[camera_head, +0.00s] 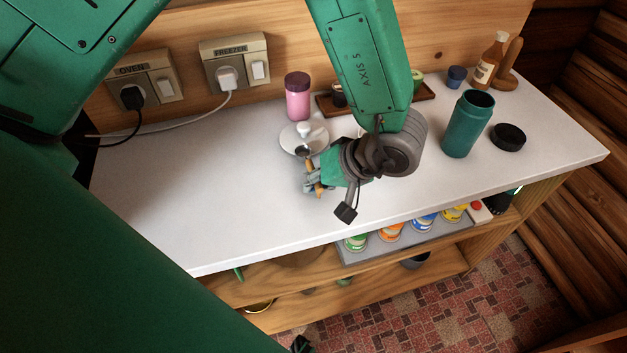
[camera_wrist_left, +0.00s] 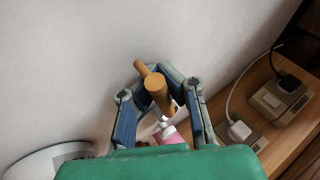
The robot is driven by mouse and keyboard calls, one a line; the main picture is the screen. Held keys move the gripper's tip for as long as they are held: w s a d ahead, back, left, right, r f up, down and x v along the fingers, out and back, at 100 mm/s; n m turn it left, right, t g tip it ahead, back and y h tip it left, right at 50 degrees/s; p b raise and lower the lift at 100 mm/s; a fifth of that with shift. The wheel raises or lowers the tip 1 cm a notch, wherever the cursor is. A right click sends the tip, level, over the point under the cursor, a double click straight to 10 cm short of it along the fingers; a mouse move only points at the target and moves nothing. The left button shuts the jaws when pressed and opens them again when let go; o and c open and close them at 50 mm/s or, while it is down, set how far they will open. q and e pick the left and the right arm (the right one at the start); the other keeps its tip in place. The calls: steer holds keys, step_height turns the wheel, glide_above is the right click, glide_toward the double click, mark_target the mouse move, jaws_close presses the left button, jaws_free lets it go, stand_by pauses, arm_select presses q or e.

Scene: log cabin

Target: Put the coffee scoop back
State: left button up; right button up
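My left gripper (camera_head: 313,183) is low over the white counter, just in front of the white saucer. Its fingers (camera_wrist_left: 158,78) close in on a wooden, handle-like piece, which I take for the coffee scoop's handle (camera_wrist_left: 157,88). A bit of the brown wood shows between the fingers in the head view (camera_head: 318,188). The scoop's bowl cannot be made out. The saucer (camera_head: 292,143) holds a small white piece (camera_head: 304,129) with a dark spot. My right gripper is not seen.
A pink jar (camera_head: 297,100) stands behind the saucer. A teal canister (camera_head: 467,125), a black lid (camera_head: 508,137) and a bottle (camera_head: 489,63) stand to the right. The counter (camera_head: 185,195) is clear at left.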

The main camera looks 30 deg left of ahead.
arm_select(q)
steer(key=o, duration=0.5)
steer(key=v, duration=1.2)
steer(key=shift+r, duration=0.15)
